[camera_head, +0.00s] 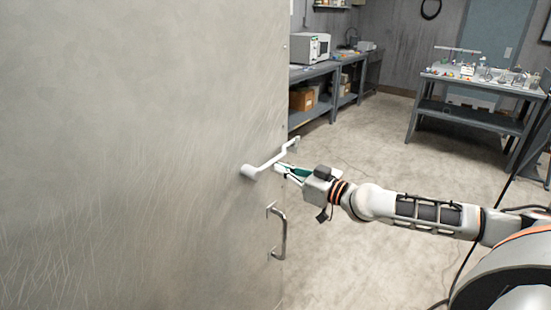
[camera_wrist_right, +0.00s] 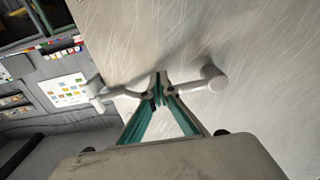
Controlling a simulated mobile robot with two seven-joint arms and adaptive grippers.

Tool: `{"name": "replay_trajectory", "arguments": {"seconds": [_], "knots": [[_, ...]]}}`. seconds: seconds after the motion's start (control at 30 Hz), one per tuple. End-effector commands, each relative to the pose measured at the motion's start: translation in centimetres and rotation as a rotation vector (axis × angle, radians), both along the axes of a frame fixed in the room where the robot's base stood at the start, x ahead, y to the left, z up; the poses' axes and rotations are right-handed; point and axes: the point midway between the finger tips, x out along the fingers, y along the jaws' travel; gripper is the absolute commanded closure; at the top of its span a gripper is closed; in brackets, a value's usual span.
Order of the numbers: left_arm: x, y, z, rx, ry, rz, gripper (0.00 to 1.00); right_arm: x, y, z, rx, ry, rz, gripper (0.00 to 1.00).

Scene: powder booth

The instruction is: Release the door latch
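The door (camera_head: 140,150) is a large, scratched pale grey panel filling the left of the head view. A white latch lever (camera_head: 261,166) with a bend sits near its right edge, its round hub at the left end. The lever also shows in the right wrist view (camera_wrist_right: 193,87). My right gripper (camera_head: 280,168) is at the middle of the lever. In the wrist view its teal-lined fingers (camera_wrist_right: 158,86) converge with tips nearly together, in front of the lever's middle, which they hide. I see no clear grip around the bar. My left gripper is out of view.
A metal pull handle (camera_head: 282,235) is on the door below the lever. Beyond the door edge, a bench (camera_head: 312,71) carries a microwave (camera_head: 310,48), and a second table (camera_head: 478,82) holds small items. The floor (camera_head: 375,150) between them is clear.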

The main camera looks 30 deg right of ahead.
Motion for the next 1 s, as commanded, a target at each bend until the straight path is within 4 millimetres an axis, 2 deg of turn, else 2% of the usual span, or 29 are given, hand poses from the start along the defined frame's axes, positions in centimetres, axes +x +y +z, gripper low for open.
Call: {"name": "replay_trajectory", "arguments": {"seconds": [0.03,1.0], "knots": [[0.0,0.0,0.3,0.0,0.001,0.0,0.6,0.0,0.0,0.7,-0.001,-0.003,0.001,1.0],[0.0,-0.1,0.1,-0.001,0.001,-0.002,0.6,0.0,0.0,8.5,0.001,-0.004,0.0,1.0]]}}
